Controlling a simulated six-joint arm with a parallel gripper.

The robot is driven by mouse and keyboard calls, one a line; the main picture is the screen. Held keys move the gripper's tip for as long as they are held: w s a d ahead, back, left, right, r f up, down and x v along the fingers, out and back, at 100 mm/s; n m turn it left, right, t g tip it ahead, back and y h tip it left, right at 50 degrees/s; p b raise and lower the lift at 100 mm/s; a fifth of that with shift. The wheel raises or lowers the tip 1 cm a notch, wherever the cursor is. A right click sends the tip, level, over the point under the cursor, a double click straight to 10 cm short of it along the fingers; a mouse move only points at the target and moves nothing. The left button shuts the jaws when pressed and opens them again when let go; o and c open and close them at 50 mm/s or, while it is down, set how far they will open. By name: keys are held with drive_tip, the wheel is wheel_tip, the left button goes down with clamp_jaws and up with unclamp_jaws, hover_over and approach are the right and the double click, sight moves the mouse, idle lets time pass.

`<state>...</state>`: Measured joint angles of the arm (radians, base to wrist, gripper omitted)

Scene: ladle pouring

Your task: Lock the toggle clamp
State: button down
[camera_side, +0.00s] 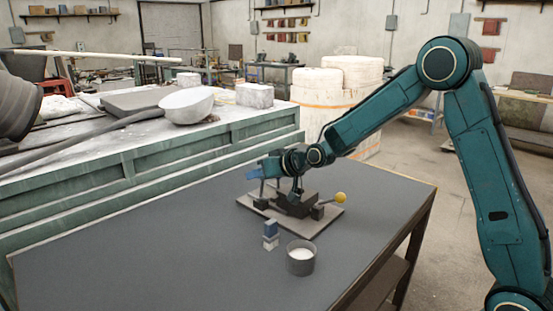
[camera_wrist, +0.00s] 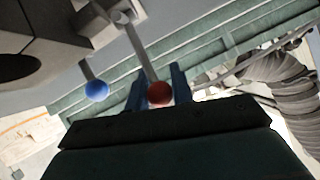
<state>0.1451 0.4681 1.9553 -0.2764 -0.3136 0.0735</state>
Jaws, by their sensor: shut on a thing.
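A dark clamp fixture (camera_side: 296,203) stands on a flat base plate (camera_side: 300,229) on the table. A yellow ball knob (camera_side: 341,198) sticks out at its right side. In the wrist view, a red ball knob (camera_wrist: 159,94) ends a grey lever (camera_wrist: 139,50), and a blue ball knob (camera_wrist: 97,91) ends a shorter lever to its left. My gripper (camera_side: 263,168), with blue fingers, is at the left end of the fixture. In the wrist view its fingers (camera_wrist: 158,85) are shut on the red knob. The knob is hidden in the side view, and I cannot tell the clamp's locked state.
Small blue and white blocks (camera_side: 271,235) and a grey cup (camera_side: 301,260) with pale contents stand in front of the fixture. The table (camera_side: 150,260) is clear at the left front. A green-sided bench (camera_side: 80,200) with a large bowl (camera_side: 187,105) stands behind.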

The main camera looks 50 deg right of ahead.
drive_tip(key=shift+s+f, duration=0.2)
drive_tip(key=shift+s, duration=1.05)
drive_tip(key=c, duration=1.2)
unclamp_jaws()
drive_tip(key=shift+s, duration=0.1)
drive_tip(key=v, duration=1.3)
drive_tip(key=shift+s+r, duration=0.25)
drive_tip(key=shift+s, duration=0.05)
